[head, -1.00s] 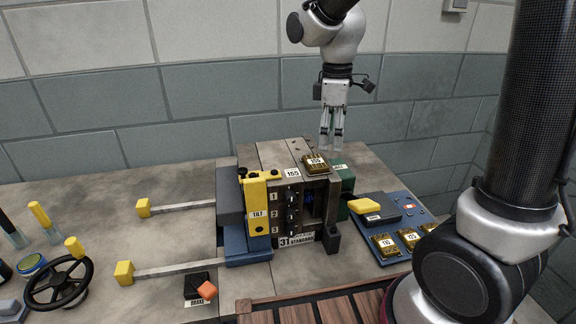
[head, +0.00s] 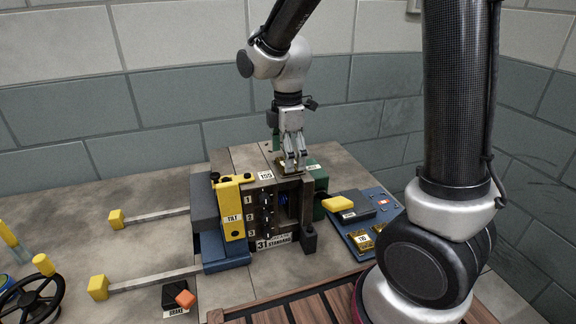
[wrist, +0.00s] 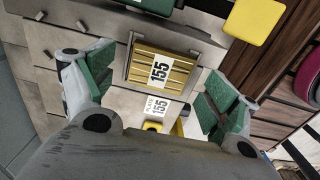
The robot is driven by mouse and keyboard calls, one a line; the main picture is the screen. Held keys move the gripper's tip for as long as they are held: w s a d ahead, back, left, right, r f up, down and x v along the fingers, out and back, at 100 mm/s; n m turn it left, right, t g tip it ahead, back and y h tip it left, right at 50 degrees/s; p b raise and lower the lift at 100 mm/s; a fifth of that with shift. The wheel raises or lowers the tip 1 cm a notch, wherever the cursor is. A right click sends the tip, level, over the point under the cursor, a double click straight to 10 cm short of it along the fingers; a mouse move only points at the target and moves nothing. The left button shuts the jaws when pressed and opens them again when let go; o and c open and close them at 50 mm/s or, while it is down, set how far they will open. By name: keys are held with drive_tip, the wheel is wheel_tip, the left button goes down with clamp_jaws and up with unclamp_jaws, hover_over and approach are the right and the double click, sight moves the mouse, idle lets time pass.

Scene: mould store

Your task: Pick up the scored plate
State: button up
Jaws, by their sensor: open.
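The scored plate (wrist: 178,68) is a brass-coloured block with parallel grooves and a white 155 label. In the wrist view it lies between the two green-padded fingers of my gripper (wrist: 158,80), with a gap on each side. My gripper is open and not holding it. In the head view my gripper (head: 295,164) is just above the top of the dark mould block (head: 247,158), and its fingers partly hide the plate (head: 285,171). I cannot tell from the head view whether the fingertips touch the block.
A blue tray (head: 338,227) with similar brass plates (head: 362,238) stands at the right, partly hidden by my arm.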

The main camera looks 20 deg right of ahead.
drive_tip(key=shift+f, duration=0.55)
drive_tip(key=c, duration=1.5)
drive_tip(key=shift+o, duration=0.2)
